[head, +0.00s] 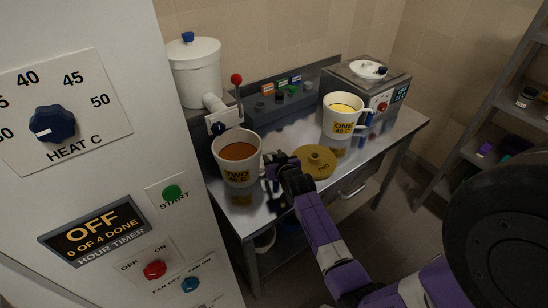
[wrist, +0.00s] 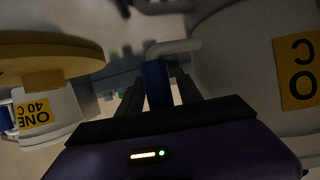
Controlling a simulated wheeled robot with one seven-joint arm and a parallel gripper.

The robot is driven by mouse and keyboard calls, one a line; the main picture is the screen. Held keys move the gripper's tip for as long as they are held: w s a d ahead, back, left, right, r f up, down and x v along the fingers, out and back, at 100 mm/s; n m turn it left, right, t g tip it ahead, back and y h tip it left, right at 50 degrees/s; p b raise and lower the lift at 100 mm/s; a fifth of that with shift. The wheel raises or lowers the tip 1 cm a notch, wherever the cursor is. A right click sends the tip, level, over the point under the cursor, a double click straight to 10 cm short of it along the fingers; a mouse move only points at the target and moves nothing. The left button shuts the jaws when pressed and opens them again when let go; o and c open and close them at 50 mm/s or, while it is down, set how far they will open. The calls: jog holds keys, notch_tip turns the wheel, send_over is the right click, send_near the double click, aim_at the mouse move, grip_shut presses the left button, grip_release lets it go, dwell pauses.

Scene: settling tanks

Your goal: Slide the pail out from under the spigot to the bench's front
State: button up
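The pail (head: 235,166) is white with a yellow TWO 40 C label and holds brown liquid. It stands upright under the white spigot (head: 213,102) at the bench's left end. It also shows at the right of the wrist view (wrist: 235,65), with its side handle (wrist: 157,85) in blue. My gripper (head: 272,170) is at the pail's right side. In the wrist view its two dark fingers (wrist: 158,92) lie close on either side of the blue handle and look shut on it. The fingertips are partly dark and hidden.
A lever with a red knob (head: 237,79) rises above the spigot. The cabinet (head: 110,180) borders the left.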

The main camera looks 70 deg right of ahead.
grip_shut()
jog(key=shift+s+a, duration=0.1)
jog(key=shift+s+a+p, duration=0.5)
jog(key=shift+s+a, duration=0.3)
jog(key=shift+s, duration=0.5)
jog(key=shift+s+a+p, duration=0.45)
jog(key=shift+s+a, duration=0.35)
jog(key=shift+s, duration=0.55)
jog(key=shift+s+a+p, duration=0.5)
jog(key=shift+s+a, duration=0.3)
jog(key=shift+s, duration=0.5)
jog(key=shift+o, duration=1.4)
grip_release()
jog(key=v, duration=1.2)
